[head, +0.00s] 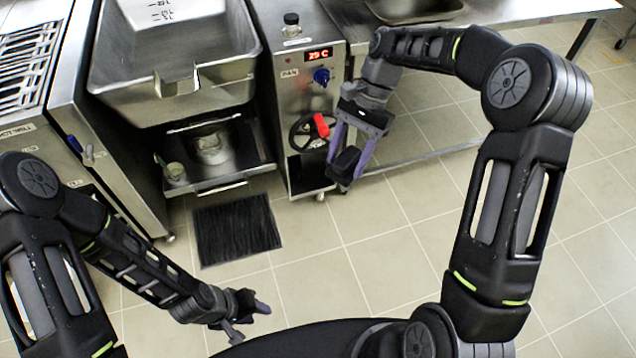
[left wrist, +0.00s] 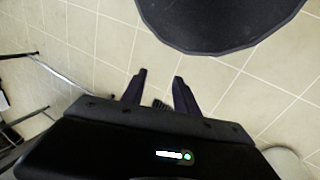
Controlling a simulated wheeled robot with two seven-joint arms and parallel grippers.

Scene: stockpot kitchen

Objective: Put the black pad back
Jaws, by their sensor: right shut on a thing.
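The black pad (head: 344,165) is a small dark block between the purple fingertips of my right gripper (head: 351,158). My right gripper is shut on it and holds it in the air, in front of the cabinet with the handwheel in the head view. My left gripper (head: 256,306) is low near the bottom of the head view, well away from the pad. In the left wrist view its two fingers (left wrist: 159,88) stand apart with nothing between them.
A tilting steel pan (head: 178,105) stands at the back left. Beside it is a control cabinet (head: 298,90) with a display, blue knob and a handwheel (head: 309,132) with a red grip. A dark floor mat (head: 237,230) lies before them. Tiled floor is clear.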

